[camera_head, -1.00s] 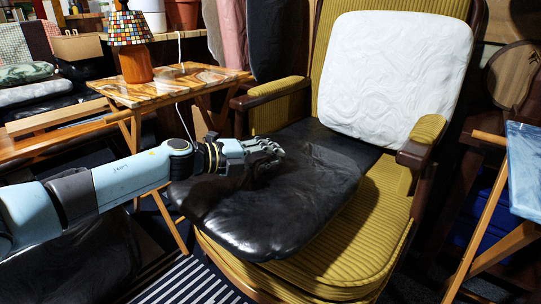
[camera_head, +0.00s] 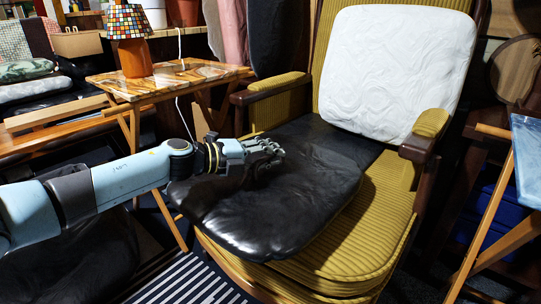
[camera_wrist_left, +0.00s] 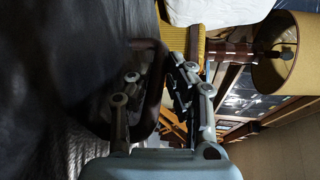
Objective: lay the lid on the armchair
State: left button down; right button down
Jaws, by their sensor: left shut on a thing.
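The armchair (camera_head: 345,250) has ribbed mustard upholstery and dark wooden arms. A black cushion lies on its seat and a white cushion leans on its back. My left gripper (camera_head: 268,150) is over the black cushion, near the left armrest. In the left wrist view my left gripper (camera_wrist_left: 158,88) is shut on a dark, see-through piece with a brownish edge, which looks like the lid (camera_wrist_left: 150,72). In the head view the lid hardly stands out against the black cushion, so I cannot tell whether it touches it. My right gripper is not in view.
A small wooden table (camera_head: 185,82) with a mosaic-shade lamp (camera_head: 132,45) stands left of the armchair. A blue-topped stand (camera_head: 527,160) is at the right edge. The front right of the black cushion (camera_head: 290,215) is bare.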

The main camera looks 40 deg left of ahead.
pick_arm(q)
jog(key=shift+f, duration=0.3)
jog(key=c, duration=1.2)
grip_release()
jog(key=v, duration=1.2)
jog(key=shift+a, duration=0.1)
